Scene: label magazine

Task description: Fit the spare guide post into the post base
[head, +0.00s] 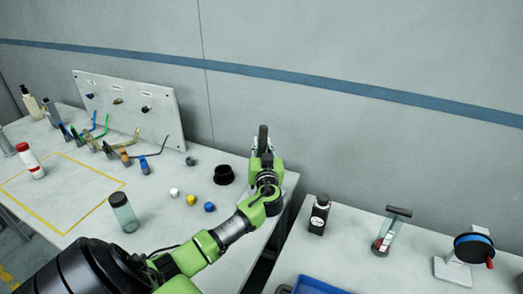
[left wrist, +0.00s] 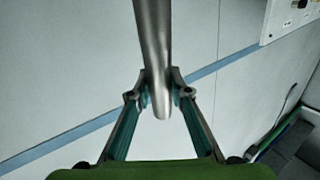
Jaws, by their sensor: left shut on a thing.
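My left gripper (head: 262,148) is raised over the right end of the left table. It is shut on the guide post (head: 263,131), a plain grey rod whose upper part stands up above the fingers. In the left wrist view the post (left wrist: 153,40) runs down between the two fingertips (left wrist: 160,88), and its rounded end shows just inside them. A black, round, hollow piece (head: 223,175) stands on the table just left of the gripper. It may be the post base, but I cannot tell for sure. My right gripper is not in view.
White, yellow and blue caps (head: 191,199) and a clear jar (head: 123,213) stand left of my arm. A small grey piece (head: 190,160) lies near a pegboard (head: 130,105). A gap separates the right table (head: 400,270), which carries a dark bottle (head: 319,214).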

